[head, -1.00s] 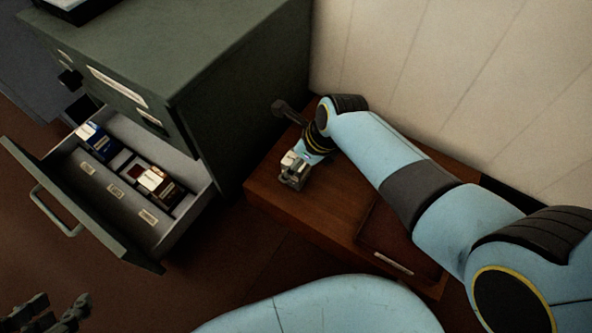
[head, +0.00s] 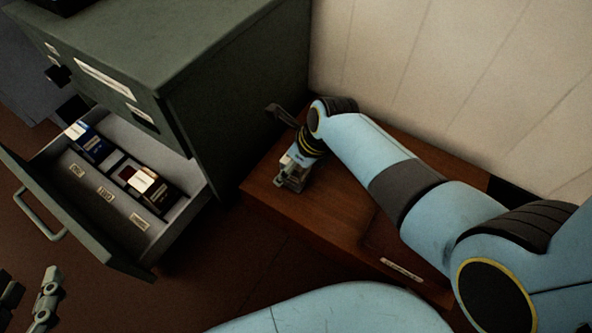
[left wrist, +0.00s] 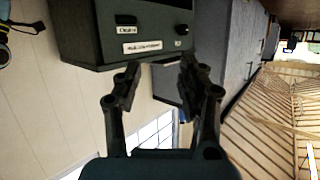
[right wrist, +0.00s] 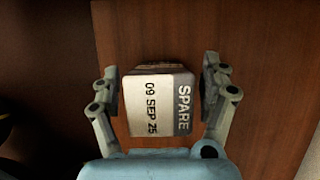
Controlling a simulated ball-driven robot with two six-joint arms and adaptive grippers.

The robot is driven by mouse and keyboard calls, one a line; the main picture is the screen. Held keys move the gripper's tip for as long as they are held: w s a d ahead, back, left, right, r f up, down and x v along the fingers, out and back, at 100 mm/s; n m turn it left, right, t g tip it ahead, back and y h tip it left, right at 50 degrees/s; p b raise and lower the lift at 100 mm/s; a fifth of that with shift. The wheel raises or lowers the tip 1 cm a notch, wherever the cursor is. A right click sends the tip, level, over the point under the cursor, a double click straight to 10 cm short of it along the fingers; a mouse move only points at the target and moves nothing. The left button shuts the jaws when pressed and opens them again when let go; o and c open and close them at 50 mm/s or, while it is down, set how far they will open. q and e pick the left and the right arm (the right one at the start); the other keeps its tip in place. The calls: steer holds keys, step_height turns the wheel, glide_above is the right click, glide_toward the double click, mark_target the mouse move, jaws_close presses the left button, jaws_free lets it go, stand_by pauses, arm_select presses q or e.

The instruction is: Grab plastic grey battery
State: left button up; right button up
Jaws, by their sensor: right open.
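A pale grey block (right wrist: 158,103) with a label reading "SPARE" and "09 SEP 25" sits on the brown wooden table; it looks like the grey battery. In the right wrist view my right gripper (right wrist: 160,88) is open, with one finger on each side of the block. I cannot tell whether either finger touches it. In the head view my right gripper (head: 291,180) is at the table's left part, mostly covering the block. My left gripper (head: 30,296) is at the lower left, away from the table; in the left wrist view it is open and empty (left wrist: 157,85).
A green cabinet (head: 180,50) stands left of the table, with an open drawer (head: 155,235). A dark panel (head: 400,235) lies on the table's right part.

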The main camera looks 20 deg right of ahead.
steer(key=shift+w+a+f, duration=0.1)
steer(key=shift+f, duration=0.35)
steer(key=c, duration=1.5)
arm_select(q)
steer(key=r, duration=0.1)
steer(key=w+r+t, duration=0.2)
steer(key=shift+w+d+r, duration=0.15)
steer(key=shift+d+r, duration=0.05)
steer(key=shift+d, duration=0.05)
arm_select(e)
jaws_close()
